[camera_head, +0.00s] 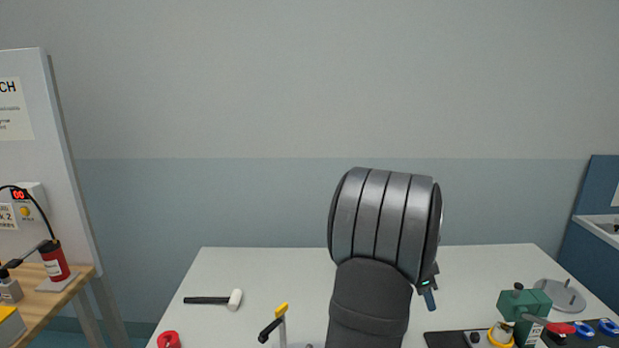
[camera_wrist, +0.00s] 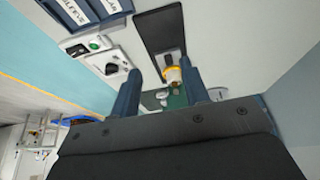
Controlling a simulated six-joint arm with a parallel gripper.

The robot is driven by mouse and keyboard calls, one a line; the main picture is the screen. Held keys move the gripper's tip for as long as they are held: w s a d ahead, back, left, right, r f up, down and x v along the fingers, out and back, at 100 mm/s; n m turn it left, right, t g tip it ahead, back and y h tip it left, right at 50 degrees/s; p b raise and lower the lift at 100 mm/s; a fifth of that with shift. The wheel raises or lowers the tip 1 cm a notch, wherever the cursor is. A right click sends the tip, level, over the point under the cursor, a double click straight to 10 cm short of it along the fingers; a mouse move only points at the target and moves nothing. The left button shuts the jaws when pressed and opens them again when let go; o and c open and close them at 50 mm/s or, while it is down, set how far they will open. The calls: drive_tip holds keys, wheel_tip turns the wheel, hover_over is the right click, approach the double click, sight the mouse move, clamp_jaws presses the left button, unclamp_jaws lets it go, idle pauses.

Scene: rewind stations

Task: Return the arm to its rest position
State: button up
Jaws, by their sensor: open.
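My arm rises in the middle of the head view, its dark grey links hiding the table's centre. My gripper (camera_head: 428,296) shows only in part behind the arm's right side, above the table. In the wrist view my gripper's (camera_wrist: 160,68) two blue fingers stand well apart with nothing held between them. Beyond the fingertips lie a dark mat and a yellow-ringed item (camera_wrist: 172,75), apart from the fingers. The white table (camera_head: 260,265) stretches below the arm.
A mallet (camera_head: 234,299), a red item (camera_head: 169,340) and a yellow-topped tool (camera_head: 281,310) are on the left. A green device (camera_head: 524,304), a yellow ring (camera_head: 500,335) and a grey disc (camera_head: 560,295) are on the right. A wooden bench (camera_head: 75,283) stands far left.

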drive_tip(key=d+f+n+t+y, duration=0.1)
drive_tip(key=d+f+n, duration=0.2)
drive_tip(key=d+f, duration=0.2)
drive_tip(key=shift+s+d+f+n+t, duration=0.2)
drive_tip(key=shift+s+d+n+t, duration=0.15)
drive_tip(key=shift+d, duration=0.75)
drive_tip(key=o, duration=1.1)
drive_tip(key=shift+o, duration=0.9)
drive_tip(key=shift+d+r, duration=0.15)
drive_tip(key=shift+r, duration=0.05)
drive_tip(key=s+d+r+m+t, duration=0.1)
drive_tip(key=s+d+r, duration=0.25)
drive_tip(key=r, duration=0.25)
drive_tip(key=s+d+r+m+t+y, duration=0.1)
drive_tip(key=s+d+r+m, duration=0.1)
drive_tip(key=s+r, duration=0.3)
drive_tip(key=s+d+r+m, duration=0.1)
drive_tip(key=s+d+r, duration=0.15)
drive_tip(key=r, duration=0.45)
drive_tip(key=x, duration=0.9)
drive_tip(key=shift+w+d+f, duration=0.2)
drive_tip(key=shift+w, duration=0.25)
